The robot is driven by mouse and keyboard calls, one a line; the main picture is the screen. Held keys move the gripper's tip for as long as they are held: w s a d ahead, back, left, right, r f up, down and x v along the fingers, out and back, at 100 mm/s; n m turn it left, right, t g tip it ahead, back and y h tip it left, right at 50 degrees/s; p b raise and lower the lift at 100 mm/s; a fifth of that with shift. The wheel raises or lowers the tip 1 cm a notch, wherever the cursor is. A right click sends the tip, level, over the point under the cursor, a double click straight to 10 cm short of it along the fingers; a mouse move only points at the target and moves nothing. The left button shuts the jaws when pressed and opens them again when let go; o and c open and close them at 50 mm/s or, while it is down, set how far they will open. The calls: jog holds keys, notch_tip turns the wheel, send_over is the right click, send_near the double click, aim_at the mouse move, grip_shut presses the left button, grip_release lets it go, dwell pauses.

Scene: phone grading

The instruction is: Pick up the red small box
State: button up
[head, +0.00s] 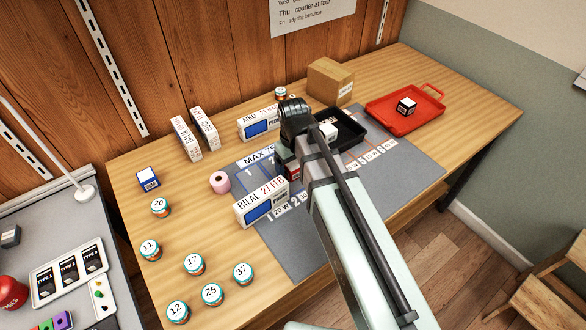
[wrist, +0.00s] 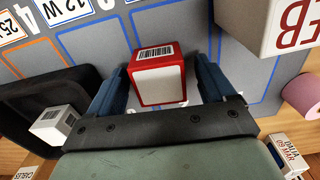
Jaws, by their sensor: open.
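The red small box (wrist: 158,84) has a white face and a barcode on top. In the wrist view it stands on the grey mat between the two blue fingers of my gripper (wrist: 160,95). The fingers are open, with one on each side of the box; I cannot tell whether either touches it. In the head view a small red part of the box (head: 292,173) shows beside my arm, which hides the rest. My gripper's fingers are hidden in that view.
A black tray (head: 350,136) holds a white box. A red tray (head: 425,112) holds a small black-and-white box. The BILAL device (head: 262,203) stands close to the red box, with a pink roll (head: 220,182) to its left. Several numbered jars stand at the front left.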

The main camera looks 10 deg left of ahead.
jog(key=shift+f, duration=0.25)
jog(key=shift+c, duration=0.4)
jog(key=c, duration=1)
jog(key=shift+r, duration=0.1)
